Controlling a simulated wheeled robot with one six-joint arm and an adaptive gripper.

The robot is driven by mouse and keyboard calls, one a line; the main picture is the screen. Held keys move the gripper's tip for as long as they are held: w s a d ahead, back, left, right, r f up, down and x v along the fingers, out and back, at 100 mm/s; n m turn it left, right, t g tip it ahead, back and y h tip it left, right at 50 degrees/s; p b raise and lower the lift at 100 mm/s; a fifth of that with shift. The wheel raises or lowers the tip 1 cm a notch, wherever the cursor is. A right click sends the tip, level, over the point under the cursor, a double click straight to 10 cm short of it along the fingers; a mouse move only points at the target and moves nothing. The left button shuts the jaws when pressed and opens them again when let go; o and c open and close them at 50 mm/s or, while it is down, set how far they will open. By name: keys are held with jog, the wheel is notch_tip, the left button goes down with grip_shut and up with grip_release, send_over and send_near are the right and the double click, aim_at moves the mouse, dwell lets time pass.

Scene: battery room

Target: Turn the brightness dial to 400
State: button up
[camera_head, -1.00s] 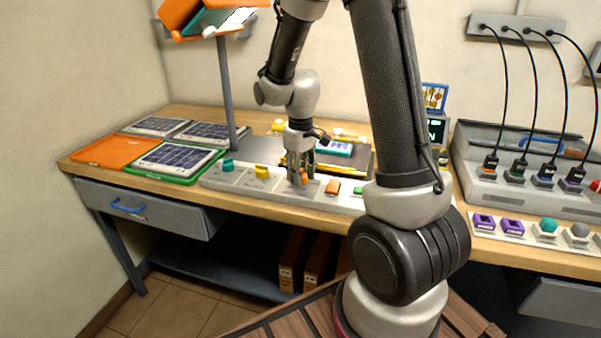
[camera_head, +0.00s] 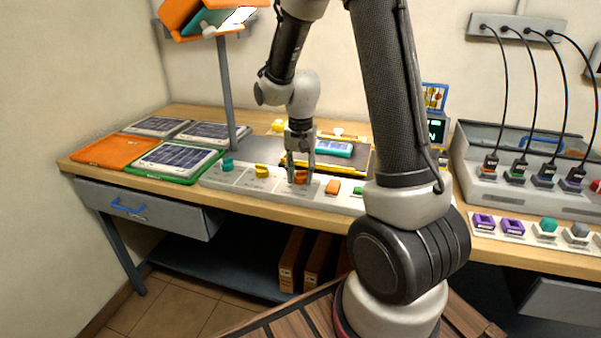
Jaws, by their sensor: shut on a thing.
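A row of controls sits on a light grey panel (camera_head: 242,179) along the bench's front edge. It has a teal dial (camera_head: 228,165), a yellow dial (camera_head: 262,171) and an orange dial (camera_head: 300,177). My gripper (camera_head: 300,178) points down over the orange dial and is shut on it, one finger on each side. The fingers partly hide the dial. The labels and scale marks are too small to read, so I cannot tell which dial is for brightness or its setting.
An orange button (camera_head: 333,187) and a green button (camera_head: 358,190) lie just right of the gripper. Solar panels (camera_head: 170,158) lie at the bench's left. A lamp post (camera_head: 226,90) stands behind the panel. A grey box with plugged cables (camera_head: 530,190) stands at right.

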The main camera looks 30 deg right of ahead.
jog(key=m, duration=0.5)
jog(key=shift+m, duration=0.4)
dwell(0.4)
jog(key=o, duration=1.1)
jog(key=shift+c, duration=0.2)
notch_tip(320, 180, up, 12)
